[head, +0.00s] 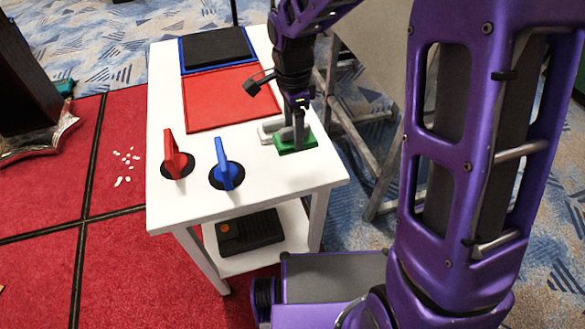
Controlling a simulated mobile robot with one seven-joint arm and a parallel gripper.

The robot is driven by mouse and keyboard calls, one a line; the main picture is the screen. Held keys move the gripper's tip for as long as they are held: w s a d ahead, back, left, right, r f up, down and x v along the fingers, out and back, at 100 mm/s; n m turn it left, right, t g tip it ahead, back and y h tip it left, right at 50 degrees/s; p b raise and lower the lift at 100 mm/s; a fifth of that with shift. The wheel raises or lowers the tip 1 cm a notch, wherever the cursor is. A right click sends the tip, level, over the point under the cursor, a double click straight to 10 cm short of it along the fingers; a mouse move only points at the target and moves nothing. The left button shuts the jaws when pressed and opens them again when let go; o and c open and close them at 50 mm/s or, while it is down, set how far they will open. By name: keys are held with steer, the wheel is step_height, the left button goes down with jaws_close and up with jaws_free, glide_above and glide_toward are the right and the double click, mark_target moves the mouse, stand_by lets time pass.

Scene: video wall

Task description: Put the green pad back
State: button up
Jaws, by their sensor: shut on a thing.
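The green pad (287,148) is at the right side of the white table (250,203), low over or on its top; I cannot tell which. My gripper (293,138) points down at the pad and is shut on it. The pad's upper part is partly hidden by my fingers. A light grey piece (268,130) lies right beside the pad on its left.
A red handle (175,157) and a blue handle (225,166) stand on dark round bases at the table's front left. A red panel (215,100) and a blue-edged black panel (215,47) lie farther back. A black box (250,232) sits on the lower shelf.

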steer(key=f, duration=0.3)
steer(key=f+b, duration=0.1)
steer(key=f, duration=0.2)
steer(key=f+b, duration=0.1)
steer(key=f, duration=0.2)
steer(key=shift+a+f, duration=0.3)
steer(key=shift+f, duration=0.15)
steer(key=shift+c, duration=0.6)
steer(key=o, duration=1.3)
steer(key=shift+w, duration=0.1)
step_height(320, 180, up, 12)
steer(key=shift+r+p, duration=0.1)
steer(key=shift+p, duration=1.05)
